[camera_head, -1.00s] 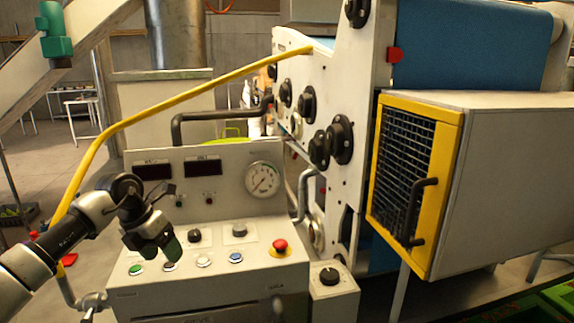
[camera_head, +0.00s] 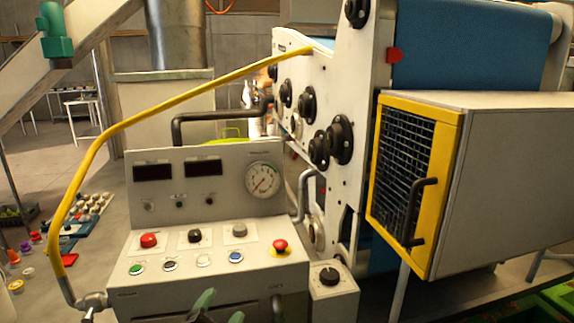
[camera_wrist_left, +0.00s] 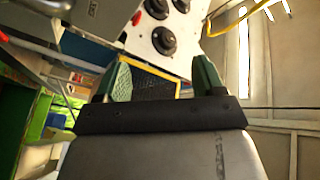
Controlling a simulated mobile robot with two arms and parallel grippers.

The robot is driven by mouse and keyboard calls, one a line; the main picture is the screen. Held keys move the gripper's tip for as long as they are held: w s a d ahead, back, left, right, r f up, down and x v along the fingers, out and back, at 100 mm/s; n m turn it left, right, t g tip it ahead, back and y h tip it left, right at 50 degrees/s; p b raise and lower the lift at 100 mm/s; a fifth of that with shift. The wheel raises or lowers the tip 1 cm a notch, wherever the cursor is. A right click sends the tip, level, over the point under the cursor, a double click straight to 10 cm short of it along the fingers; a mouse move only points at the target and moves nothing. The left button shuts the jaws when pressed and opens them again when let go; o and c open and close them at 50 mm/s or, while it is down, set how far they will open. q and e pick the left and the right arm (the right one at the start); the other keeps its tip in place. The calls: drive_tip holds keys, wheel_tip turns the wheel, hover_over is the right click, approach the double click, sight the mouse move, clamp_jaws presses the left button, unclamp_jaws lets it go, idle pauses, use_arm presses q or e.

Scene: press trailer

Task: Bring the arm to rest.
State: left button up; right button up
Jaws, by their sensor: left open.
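My left gripper (camera_head: 220,309) shows only as green fingertips at the bottom edge of the head view, in front of the lower face of the control console (camera_head: 140,304). The left arm behind it is out of that view. In the left wrist view the two green fingers of my left gripper (camera_wrist_left: 162,78) stand apart with nothing between them. The tilted press side with black knobs (camera_wrist_left: 163,40) shows beyond them. My right gripper is in neither view.
The console carries a red button (camera_head: 148,240), a red emergency stop (camera_head: 280,246) and a gauge (camera_head: 263,180). A yellow rail (camera_head: 100,140) arches over its left side. A yellow-framed grille box (camera_head: 415,180) juts out at right. Small items (camera_head: 85,212) lie on the floor at left.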

use_arm(q)
drive_tip(key=s+a+f+n+g+y, duration=0.55)
drive_tip(key=s+f+n+g, duration=0.2)
drive_tip(key=s+f, duration=0.35)
drive_tip(key=s+a+f+n+g+h, duration=0.1)
drive_tip(key=s+f+n+g, duration=0.2)
drive_tip(key=s, duration=0.5)
drive_tip(key=s+a+f+g, duration=0.25)
drive_tip(key=s+g, duration=0.25)
drive_tip(key=s, duration=0.4)
wheel_tip(320, 180, down, 28)
drive_tip(key=s+r+g, duration=0.1)
drive_tip(key=s+a+f+g, duration=0.1)
drive_tip(key=s+a+f, duration=0.1)
drive_tip(key=s+f, duration=1.3)
drive_tip(key=shift+s+f, duration=0.25)
drive_tip(key=shift+s, duration=0.25)
